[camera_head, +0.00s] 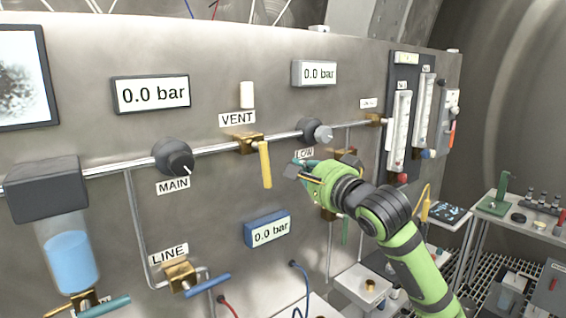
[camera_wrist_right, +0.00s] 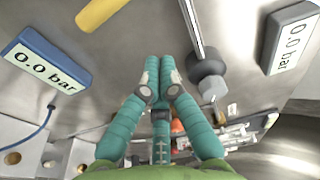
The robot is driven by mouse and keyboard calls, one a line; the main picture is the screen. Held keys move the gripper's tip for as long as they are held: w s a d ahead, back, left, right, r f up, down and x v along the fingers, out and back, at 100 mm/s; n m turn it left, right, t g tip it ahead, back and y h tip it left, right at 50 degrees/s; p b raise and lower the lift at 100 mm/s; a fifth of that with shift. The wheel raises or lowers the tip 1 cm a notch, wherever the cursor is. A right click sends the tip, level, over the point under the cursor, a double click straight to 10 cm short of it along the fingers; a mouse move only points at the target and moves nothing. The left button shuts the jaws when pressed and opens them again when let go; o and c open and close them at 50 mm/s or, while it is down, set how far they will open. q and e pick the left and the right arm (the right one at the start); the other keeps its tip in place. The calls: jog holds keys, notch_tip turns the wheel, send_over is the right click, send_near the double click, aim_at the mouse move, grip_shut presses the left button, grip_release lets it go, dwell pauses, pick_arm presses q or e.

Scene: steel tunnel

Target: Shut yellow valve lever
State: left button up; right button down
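The yellow valve lever (camera_head: 265,164) hangs down from the brass valve body (camera_head: 248,143) under the VENT label, roughly across the steel pipe. The lever also shows at the top left of the right wrist view (camera_wrist_right: 103,10), partly cut off. My right gripper (camera_head: 296,172) is to the right of the lever in the head view, apart from it. In the right wrist view its teal fingers (camera_wrist_right: 160,65) have their tips together with nothing visible between them. My left gripper is in neither view.
The MAIN knob (camera_head: 173,157) and LOW knob (camera_head: 316,132) flank the valve on the pipe. A blue-framed gauge (camera_head: 268,229) sits below. The LINE valve has a blue lever (camera_head: 208,285). Tall flow meters (camera_head: 398,130) and a cluttered side table (camera_head: 515,212) are at right.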

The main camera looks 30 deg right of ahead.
aim_at(262, 164)
jog(key=a, duration=0.1)
jog(key=w+a+p, duration=0.1)
jog(key=a+p, duration=0.1)
jog(key=shift+w+a+f, duration=0.2)
jog(key=shift+a+f, duration=0.05)
jog(key=shift+a, duration=0.1)
jog(key=shift+s+a+f+m+p, duration=0.15)
jog(key=shift+a+m+p, duration=0.25)
jog(key=shift+a+p, duration=0.45)
jog(key=shift+d, duration=0.15)
